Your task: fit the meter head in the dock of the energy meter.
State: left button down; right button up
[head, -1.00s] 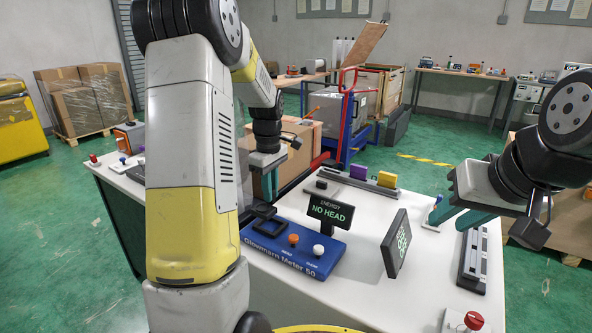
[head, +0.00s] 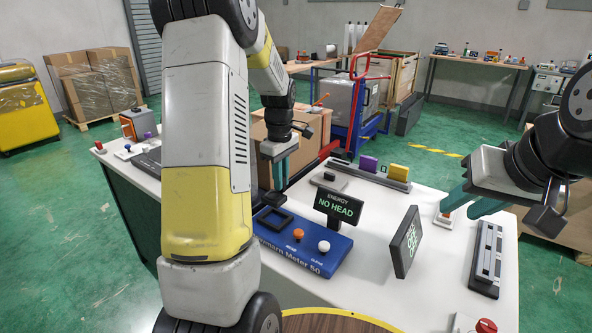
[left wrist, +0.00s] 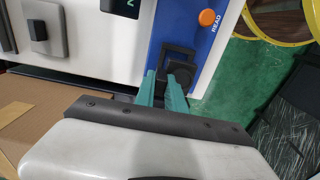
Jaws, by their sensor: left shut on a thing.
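The blue energy meter (head: 305,247) stands on the white table, partly behind my left arm. Its display (head: 338,206) reads "NO HEAD". Its dock, a black square frame (head: 272,220), is at its far left end; the dock also shows in the left wrist view (left wrist: 179,52). My left gripper (head: 279,180) is shut on the small dark meter head (head: 277,198), just above and beside the dock. In the left wrist view the head (left wrist: 182,74) overlaps the dock's near edge; whether they touch I cannot tell. My right gripper (head: 464,206) is open and empty over the table's right side.
A black panel with a green pattern (head: 406,241) stands right of the meter. A rail with purple and yellow blocks (head: 385,173) lies at the back. A grey strip module (head: 487,255) and a red button (head: 486,326) are on the right. Cardboard boxes stand behind the table.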

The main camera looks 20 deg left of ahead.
pick_arm(q)
jog(key=shift+f, duration=2.25)
jog(key=shift+f, duration=1.2)
jog(key=c, duration=1.3)
grip_release()
notch_tip(320, 180, up, 7)
jog(key=shift+f, duration=0.1)
jog(key=shift+r, duration=0.45)
